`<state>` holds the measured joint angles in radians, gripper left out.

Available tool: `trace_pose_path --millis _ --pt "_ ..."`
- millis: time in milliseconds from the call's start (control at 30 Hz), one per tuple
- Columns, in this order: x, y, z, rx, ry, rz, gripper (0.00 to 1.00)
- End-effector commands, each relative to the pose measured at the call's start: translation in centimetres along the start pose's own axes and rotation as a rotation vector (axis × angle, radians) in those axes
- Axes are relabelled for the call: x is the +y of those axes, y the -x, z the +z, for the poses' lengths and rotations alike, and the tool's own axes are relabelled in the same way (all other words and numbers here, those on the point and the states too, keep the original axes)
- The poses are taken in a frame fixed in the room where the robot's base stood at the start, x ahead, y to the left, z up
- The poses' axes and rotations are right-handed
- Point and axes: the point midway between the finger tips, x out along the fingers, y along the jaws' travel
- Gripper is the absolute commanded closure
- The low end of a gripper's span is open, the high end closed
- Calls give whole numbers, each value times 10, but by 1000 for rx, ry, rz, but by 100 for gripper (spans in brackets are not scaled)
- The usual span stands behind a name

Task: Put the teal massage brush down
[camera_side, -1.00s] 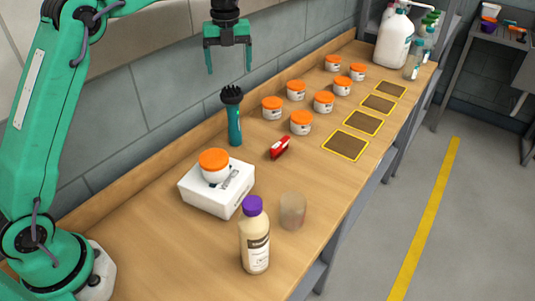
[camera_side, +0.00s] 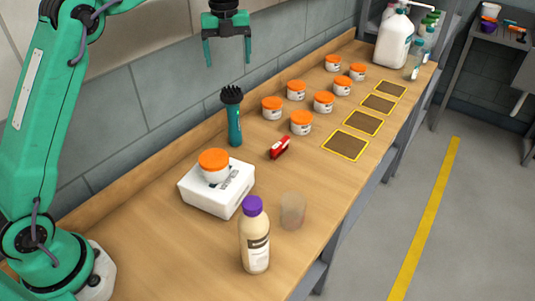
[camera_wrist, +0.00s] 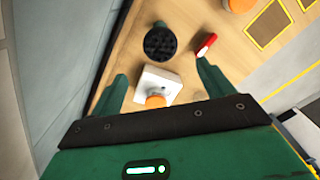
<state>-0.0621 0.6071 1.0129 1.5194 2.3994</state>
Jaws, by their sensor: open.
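The teal massage brush (camera_side: 234,122) stands upright on the wooden bench, its dark bristled head on top, close to the back ledge. In the wrist view its round black head (camera_wrist: 160,43) shows from above, beyond the fingertips. My gripper (camera_side: 228,57) is open and empty, in the air above the brush and apart from it. In the wrist view the two fingers (camera_wrist: 162,80) are spread wide, with nothing between them touching either one.
A white box (camera_side: 212,202) bearing an orange-lidded jar (camera_side: 214,166) stands in front of the brush. A red clip (camera_side: 279,148) lies to its right, with several orange-lidded jars behind. A purple-capped bottle (camera_side: 254,240) and clear cup (camera_side: 292,211) stand near. Yellow-edged brown squares (camera_side: 346,145) line the right side.

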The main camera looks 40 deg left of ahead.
Motion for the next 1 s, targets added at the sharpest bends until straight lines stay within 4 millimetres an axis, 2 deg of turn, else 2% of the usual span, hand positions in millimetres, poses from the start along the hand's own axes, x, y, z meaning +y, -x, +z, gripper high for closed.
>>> trace_pose_path --millis 167,367,700,1000 --pt "7 12 -10 -16 94 -16 20" --pt "24 33 -33 -44 317 -56 20" --pt "66 59 -87 -70 788 -160 20" --pt "109 64 -138 -52 1203 -269 20"
